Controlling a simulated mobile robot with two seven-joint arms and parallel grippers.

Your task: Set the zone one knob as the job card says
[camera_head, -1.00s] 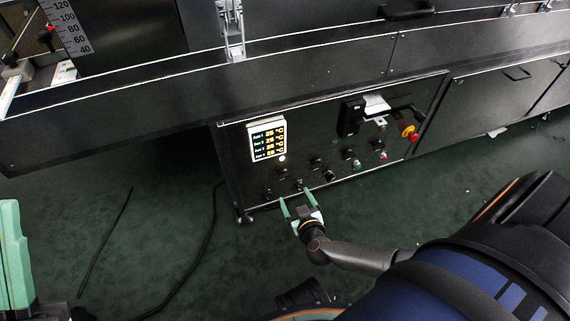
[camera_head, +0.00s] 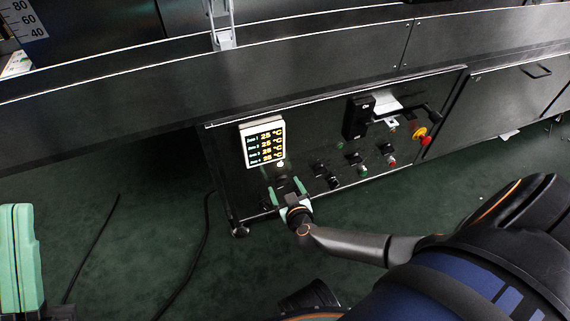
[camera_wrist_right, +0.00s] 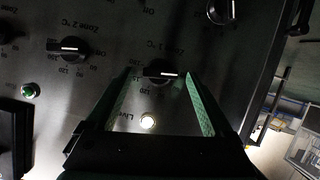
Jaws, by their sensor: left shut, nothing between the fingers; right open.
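The zone one knob (camera_wrist_right: 157,74) is a dark round knob with a pale pointer bar, roughly horizontal in the right wrist view, where its label appears upside down. My right gripper (camera_wrist_right: 159,80) is open, with one green finger on each side of the knob; I cannot tell whether they touch it. In the head view, my right gripper (camera_head: 286,187) is at the panel's lower left and hides much of the knob. My left gripper (camera_head: 18,258) is shut and empty at the left edge. A white paper (camera_head: 385,101), possibly the job card, is unreadable.
The zone two knob (camera_wrist_right: 70,48) is close beside. A display (camera_head: 263,143) above shows 25 °C on several zone lines. A lit white lamp (camera_wrist_right: 148,122) sits by the "Live" label. A red emergency button (camera_head: 425,141) is at the right. Cables lie on the green floor.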

